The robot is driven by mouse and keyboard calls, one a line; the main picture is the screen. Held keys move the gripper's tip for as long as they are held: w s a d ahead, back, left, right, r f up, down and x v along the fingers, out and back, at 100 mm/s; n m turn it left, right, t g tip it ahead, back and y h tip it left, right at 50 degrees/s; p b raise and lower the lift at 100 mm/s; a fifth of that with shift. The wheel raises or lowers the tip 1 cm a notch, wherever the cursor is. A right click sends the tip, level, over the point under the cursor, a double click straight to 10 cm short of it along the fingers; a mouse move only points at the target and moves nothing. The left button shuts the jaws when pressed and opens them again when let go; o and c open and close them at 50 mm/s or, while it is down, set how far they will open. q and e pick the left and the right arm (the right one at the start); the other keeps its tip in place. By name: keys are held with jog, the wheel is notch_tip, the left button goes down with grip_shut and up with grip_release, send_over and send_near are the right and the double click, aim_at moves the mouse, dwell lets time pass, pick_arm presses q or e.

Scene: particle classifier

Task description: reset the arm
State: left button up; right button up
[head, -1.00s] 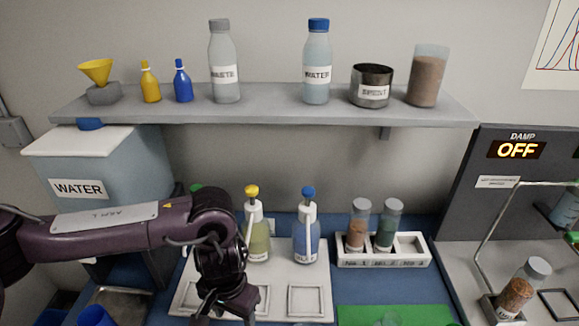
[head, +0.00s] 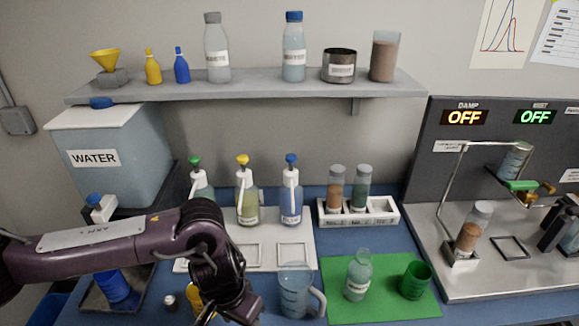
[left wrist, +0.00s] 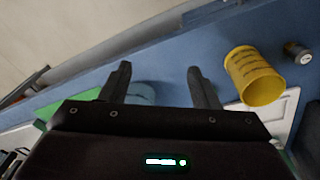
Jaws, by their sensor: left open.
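My left arm (head: 115,248) comes in from the left in the head view, its wrist bent down over the front of the bench. My left gripper (left wrist: 157,75) is open in the left wrist view, with nothing held between its two fingers. In the head view its fingertips are cut off or hidden at the bottom edge. A yellow cup (left wrist: 254,76) is right of the fingers, apart from them; in the head view it is mostly hidden behind my wrist. A clear bluish jug (head: 294,292) stands right of my wrist. My right gripper is not in view.
A green mat (head: 340,308) holds a clear bottle (head: 358,277) and a green cup (head: 415,281). Several spray bottles stand on a white tray (head: 267,260) behind my wrist. A rack (head: 385,212) holds two vials. A grey shelf (head: 250,90) runs along the wall.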

pick_arm(q)
jog(key=s+d+r+m+t+h, duration=0.1)
jog(key=s+d+m+h, duration=0.15)
jog(key=d, duration=0.55)
jog(key=s+d+r+m+h, duration=0.1)
jog(key=s+d+m+h, duration=0.15)
jog(key=d, duration=0.45)
jog(key=w+d+r+n+t+h, duration=0.1)
jog(key=w+d+r+t+h, duration=0.35)
jog(key=r, duration=0.45)
jog(key=w+a+f+n+t+y, duration=0.25)
jog(key=a+n+y, duration=0.3)
jog(key=a, duration=0.65)
jog(key=s+a+f+n+g+y, duration=0.1)
jog(key=s+a+f+g+y, duration=0.3)
jog(key=a, duration=0.5)
jog(key=s+a+f+n+g+y, duration=0.1)
jog(key=s+a+f, duration=0.6)
jog(key=a, duration=0.1)
notch_tip(320, 180, down, 29)
jog(key=s+g, duration=0.1)
jog(key=s, duration=0.1)
jog(key=s+a+f, duration=0.2)
jog(key=s+f, duration=0.7)
jog(key=s+a+f+g, duration=0.1)
jog(key=s+f, duration=0.7)
jog(key=s, duration=0.2)
jog(key=shift+s+a+f, duration=0.2)
jog(key=shift+a+f, duration=0.15)
jog(key=shift+f, duration=0.05)
